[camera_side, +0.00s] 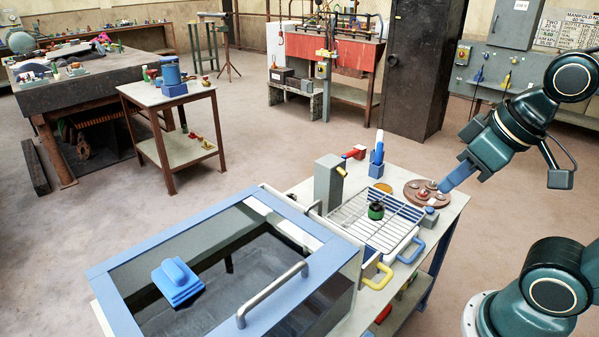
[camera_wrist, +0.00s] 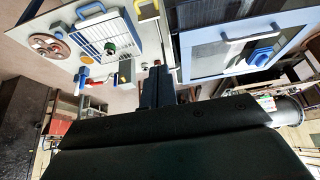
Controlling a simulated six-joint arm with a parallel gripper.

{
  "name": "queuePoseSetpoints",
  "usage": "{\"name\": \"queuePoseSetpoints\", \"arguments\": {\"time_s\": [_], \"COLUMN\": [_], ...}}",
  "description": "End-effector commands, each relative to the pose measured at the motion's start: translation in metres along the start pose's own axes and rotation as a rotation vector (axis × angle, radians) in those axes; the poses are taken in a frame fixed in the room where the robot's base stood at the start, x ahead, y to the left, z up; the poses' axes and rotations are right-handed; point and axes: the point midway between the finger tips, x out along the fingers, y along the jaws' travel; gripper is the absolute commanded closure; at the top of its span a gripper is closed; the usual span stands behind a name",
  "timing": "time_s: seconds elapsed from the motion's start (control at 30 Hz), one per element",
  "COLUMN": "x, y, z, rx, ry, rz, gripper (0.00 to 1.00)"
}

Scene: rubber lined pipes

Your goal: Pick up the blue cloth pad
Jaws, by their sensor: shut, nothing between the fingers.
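The blue cloth pad (camera_side: 177,282) is a stacked blue slab with a raised grip on top. It sits within the blue-framed box (camera_side: 112,268), over its dark glassy area; I cannot tell whether it lies on glass or inside. In the wrist view the pad (camera_wrist: 262,56) shows at the upper right. My gripper (camera_side: 444,187) has blue fingers, shut and empty. In the side view it is far to the right of the pad, overlapping the round brown disc. In the wrist view my fingers (camera_wrist: 160,72) point between the box and the wire rack.
A wire rack tray (camera_side: 355,218) with yellow and blue handles holds a dark green item (camera_side: 376,210). The box has raised metal bar handles (camera_side: 270,294).

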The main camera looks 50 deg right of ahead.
Motion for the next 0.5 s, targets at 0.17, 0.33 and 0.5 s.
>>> {"name": "queuePoseSetpoints", "arguments": {"time_s": [0.17, 0.33, 0.5], "x": [0.0000, 0.0000, 0.0000], "y": [0.0000, 0.0000, 0.0000], "z": [0.0000, 0.0000, 0.0000], "rx": [0.000, 0.000, 0.000], "ry": [0.000, 0.000, 0.000], "rz": [0.000, 0.000, 0.000], "gripper": [1.00, 1.00, 0.96]}}
